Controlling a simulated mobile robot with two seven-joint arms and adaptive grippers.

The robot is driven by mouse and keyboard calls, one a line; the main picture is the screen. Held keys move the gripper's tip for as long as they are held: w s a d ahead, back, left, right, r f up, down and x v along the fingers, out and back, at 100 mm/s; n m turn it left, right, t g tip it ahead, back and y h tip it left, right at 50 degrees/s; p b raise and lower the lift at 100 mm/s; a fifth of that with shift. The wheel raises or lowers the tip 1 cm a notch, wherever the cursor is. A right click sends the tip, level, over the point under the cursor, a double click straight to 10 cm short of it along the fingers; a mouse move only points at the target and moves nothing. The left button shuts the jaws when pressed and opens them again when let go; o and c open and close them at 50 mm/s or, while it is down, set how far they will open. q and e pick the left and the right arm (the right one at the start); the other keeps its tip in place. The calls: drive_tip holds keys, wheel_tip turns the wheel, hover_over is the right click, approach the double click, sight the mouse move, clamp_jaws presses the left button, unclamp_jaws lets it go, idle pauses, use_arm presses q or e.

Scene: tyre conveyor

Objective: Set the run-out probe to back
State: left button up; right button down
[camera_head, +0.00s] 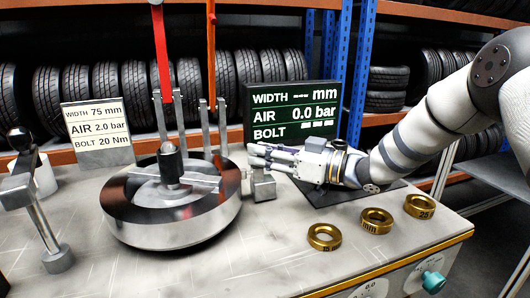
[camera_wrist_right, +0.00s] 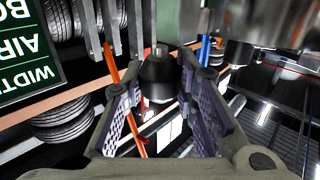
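My right gripper (camera_head: 258,156) reaches in from the right, above a small grey block (camera_head: 263,187) beside the wheel rim. I take this block for the base of the run-out probe. In the right wrist view a black knob (camera_wrist_right: 158,78) on a metal stem stands between the two fingers of my right gripper (camera_wrist_right: 160,88). The pads lie close on both sides of it, but I cannot tell whether they touch it. In the head view the fingers hide the knob. My left gripper is not in view.
The wheel rim (camera_head: 185,222) lies left of the gripper with a black-topped hub. A black-knobbed lever (camera_head: 42,225) stands at far left. Gold rings (camera_head: 324,237) lie at the front right. A display (camera_head: 292,112) and a white card (camera_head: 97,130) stand behind.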

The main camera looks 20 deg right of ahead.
drive_tip(key=shift+w+d, duration=0.1)
drive_tip(key=shift+d, duration=2.05)
drive_tip(key=c, duration=1.3)
unclamp_jaws()
drive_tip(key=shift+a, duration=0.1)
drive_tip(key=v, duration=1.2)
drive_tip(key=shift+f, duration=0.1)
